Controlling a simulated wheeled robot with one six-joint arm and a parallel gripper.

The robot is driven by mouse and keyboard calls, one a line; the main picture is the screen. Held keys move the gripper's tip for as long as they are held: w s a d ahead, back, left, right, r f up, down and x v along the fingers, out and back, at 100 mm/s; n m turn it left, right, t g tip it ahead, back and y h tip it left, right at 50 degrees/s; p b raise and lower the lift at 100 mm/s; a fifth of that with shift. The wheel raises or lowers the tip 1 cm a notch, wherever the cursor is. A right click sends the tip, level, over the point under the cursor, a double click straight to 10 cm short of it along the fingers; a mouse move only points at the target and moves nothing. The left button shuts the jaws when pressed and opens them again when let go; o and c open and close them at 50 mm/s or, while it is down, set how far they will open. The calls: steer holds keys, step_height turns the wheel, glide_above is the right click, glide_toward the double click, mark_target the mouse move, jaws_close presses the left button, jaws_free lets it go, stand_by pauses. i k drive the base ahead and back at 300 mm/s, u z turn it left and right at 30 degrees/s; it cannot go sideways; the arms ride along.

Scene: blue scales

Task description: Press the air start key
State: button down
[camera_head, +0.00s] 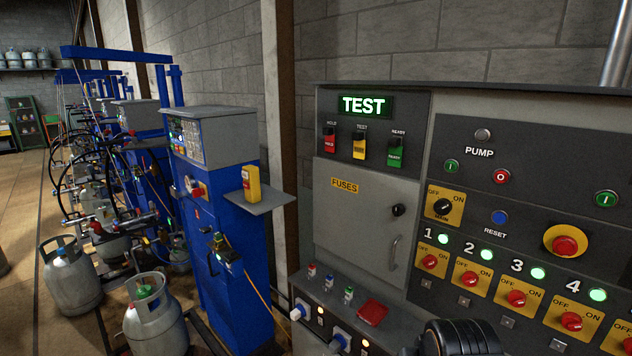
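No label reading "air start" can be read in the head view, so I cannot tell which key it is. The nearest blue scale (235,255) carries a grey head with a small keypad (186,136), whose key markings are too small to read. On the grey control panel at right are a green "I" button (451,166), a red "O" button (501,176), another green "I" button (606,199) and a blue reset button (499,217). A black rounded part at the bottom edge seems to be my arm. No gripper fingers show.
A yellow block (251,183) stands on the scale's side shelf (262,200). Gas cylinders (156,326) stand at lower left. The lit "TEST" sign (364,106) and a fuse cabinet (350,222) are on the panel. Plugs and a red box (372,312) lie below it.

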mark_target(604, 199)
steer(key=z, duration=1.3)
